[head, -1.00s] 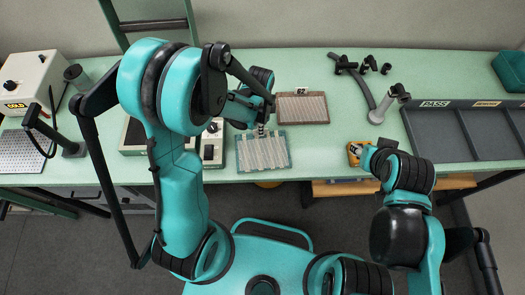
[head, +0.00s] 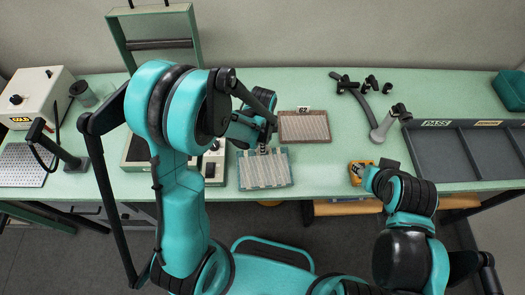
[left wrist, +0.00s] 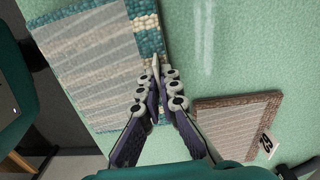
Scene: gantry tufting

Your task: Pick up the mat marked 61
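A pale striped mat (head: 265,172) with a teal border lies at the table's front edge. Its number tag is not visible. In the left wrist view this mat (left wrist: 85,55) fills the upper left. My left gripper (head: 262,149) is at its back edge. In the left wrist view my left gripper (left wrist: 158,68) has its fingertips drawn together on the mat's teal border. A brown-edged mat (head: 304,128) with a tag reading 62 lies behind and to the right, apart from the gripper. My right gripper (head: 378,168) is beside a yellow device (head: 358,171), its fingers mostly hidden.
A grey divided tray (head: 463,150) marked PASS is at the right. A grey stand (head: 383,128) and small black parts are at the back. A white control box (head: 34,95) is at the left. Green table is bare between the mats and the yellow device.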

